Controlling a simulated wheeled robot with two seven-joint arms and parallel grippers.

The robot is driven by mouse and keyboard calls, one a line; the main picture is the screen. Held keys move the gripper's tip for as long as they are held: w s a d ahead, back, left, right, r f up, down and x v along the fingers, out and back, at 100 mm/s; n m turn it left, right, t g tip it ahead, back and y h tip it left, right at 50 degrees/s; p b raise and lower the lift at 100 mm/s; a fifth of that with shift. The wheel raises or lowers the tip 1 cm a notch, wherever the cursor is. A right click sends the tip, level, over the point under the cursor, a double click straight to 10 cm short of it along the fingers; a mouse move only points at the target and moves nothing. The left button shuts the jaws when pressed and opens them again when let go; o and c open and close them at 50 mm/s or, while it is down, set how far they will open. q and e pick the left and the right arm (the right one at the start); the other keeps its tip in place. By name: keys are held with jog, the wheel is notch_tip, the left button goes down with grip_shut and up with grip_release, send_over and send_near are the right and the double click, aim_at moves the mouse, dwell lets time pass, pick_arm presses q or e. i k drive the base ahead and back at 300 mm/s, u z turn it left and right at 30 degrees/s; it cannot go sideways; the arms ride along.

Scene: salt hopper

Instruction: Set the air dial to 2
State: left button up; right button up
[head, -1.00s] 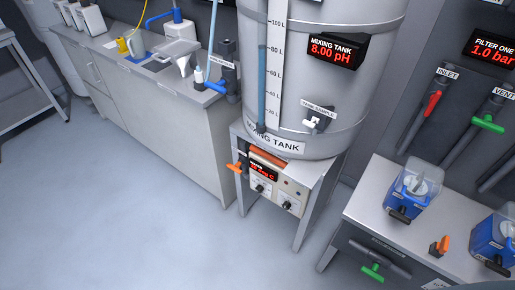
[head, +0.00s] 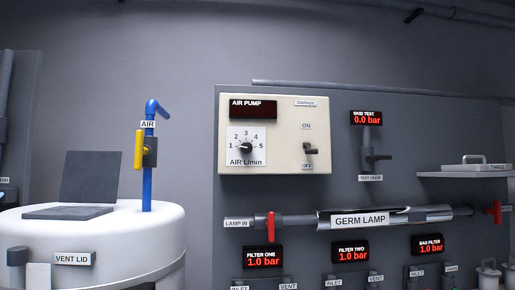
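The air dial (head: 246,147) is a black knob on a white scale plate marked 1 to 5 and "AIR L/min". It sits on the left of the cream air pump panel (head: 285,163) on the wall board. A dark toggle switch (head: 310,149) sits right of the dial between the ON and OFF labels. Neither of my grippers shows in the head view.
A white tank (head: 150,232) with an open lid flap (head: 90,178) stands at left. A blue air pipe (head: 147,185) with a yellow valve handle (head: 139,151) rises from it. The germ lamp (head: 385,217), with red handles, and several filter displays sit below the panel.

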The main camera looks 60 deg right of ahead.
aim_at(246, 147)
jog(key=z, duration=1.4)
jog(key=k, duration=0.6)
jog(key=u, duration=0.9)
jog(key=i, duration=0.8)
jog(key=z, duration=0.85)
jog(key=i, duration=0.95)
jog(key=z, duration=1)
